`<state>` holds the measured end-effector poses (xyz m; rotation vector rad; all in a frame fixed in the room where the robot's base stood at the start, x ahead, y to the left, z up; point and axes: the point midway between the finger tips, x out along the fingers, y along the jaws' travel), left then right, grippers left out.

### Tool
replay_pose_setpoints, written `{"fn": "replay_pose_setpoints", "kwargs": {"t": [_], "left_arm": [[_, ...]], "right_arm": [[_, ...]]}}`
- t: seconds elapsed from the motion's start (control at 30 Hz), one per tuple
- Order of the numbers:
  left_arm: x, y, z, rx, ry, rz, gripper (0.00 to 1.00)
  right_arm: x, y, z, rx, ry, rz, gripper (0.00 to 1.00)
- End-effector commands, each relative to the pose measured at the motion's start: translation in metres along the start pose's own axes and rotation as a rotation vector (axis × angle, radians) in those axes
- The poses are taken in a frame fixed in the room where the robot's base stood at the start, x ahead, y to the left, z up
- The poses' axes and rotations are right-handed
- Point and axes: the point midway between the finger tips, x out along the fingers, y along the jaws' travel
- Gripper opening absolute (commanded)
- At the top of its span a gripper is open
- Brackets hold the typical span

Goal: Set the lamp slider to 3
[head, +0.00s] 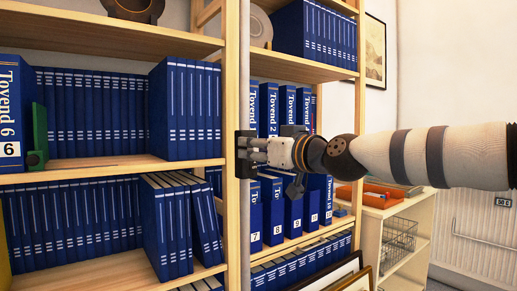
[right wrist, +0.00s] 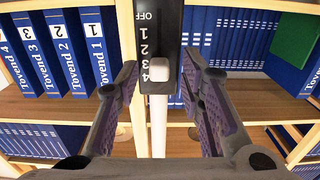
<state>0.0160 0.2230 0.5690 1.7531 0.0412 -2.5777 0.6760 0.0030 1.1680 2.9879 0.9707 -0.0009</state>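The lamp slider's black housing (head: 243,155) is on a thin pale pole in front of the shelf upright in the head view. In the right wrist view, the housing (right wrist: 159,25) carries the marks OFF, 1, 2, 3 and 4. Its white knob (right wrist: 159,72) is beside the marks 3 and 4; its exact setting is hard to tell. My right gripper (head: 258,150) is at the housing in the head view. In the right wrist view, the right gripper (right wrist: 160,70) is open, with one finger on each side of the knob and gaps between. My left gripper is not in view.
Blue binders (head: 185,110) fill the wooden shelves behind the pole. A green object (head: 39,130) stands on the left shelf. A low white cabinet (head: 405,215) with orange items on top is below my right arm. Framed prints (head: 345,275) lean at the bottom.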

Motion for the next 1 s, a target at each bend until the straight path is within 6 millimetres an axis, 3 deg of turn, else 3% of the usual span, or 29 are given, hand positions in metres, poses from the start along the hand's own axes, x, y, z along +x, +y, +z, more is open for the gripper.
{"fn": "replay_pose_setpoints", "kwargs": {"t": [0.17,0.4,0.53,0.7,0.93,1.0], "left_arm": [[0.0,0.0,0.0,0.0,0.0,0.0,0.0],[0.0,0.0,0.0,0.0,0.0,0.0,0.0],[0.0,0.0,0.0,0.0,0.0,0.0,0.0],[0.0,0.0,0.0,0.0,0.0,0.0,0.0],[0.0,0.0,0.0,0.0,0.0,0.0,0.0],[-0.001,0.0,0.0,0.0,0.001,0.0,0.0]], "right_arm": [[-0.019,0.001,-0.002,-0.002,0.001,0.001,0.35],[-0.083,0.001,-0.002,-0.001,0.002,0.0,0.35],[-0.107,0.001,-0.002,-0.001,0.002,0.001,0.35],[-0.12,0.0,0.0,0.0,0.0,0.0,0.35],[-0.12,0.0,0.0,0.0,0.0,0.0,0.35],[-0.119,0.0,0.009,0.008,-0.016,-0.001,0.35]]}}
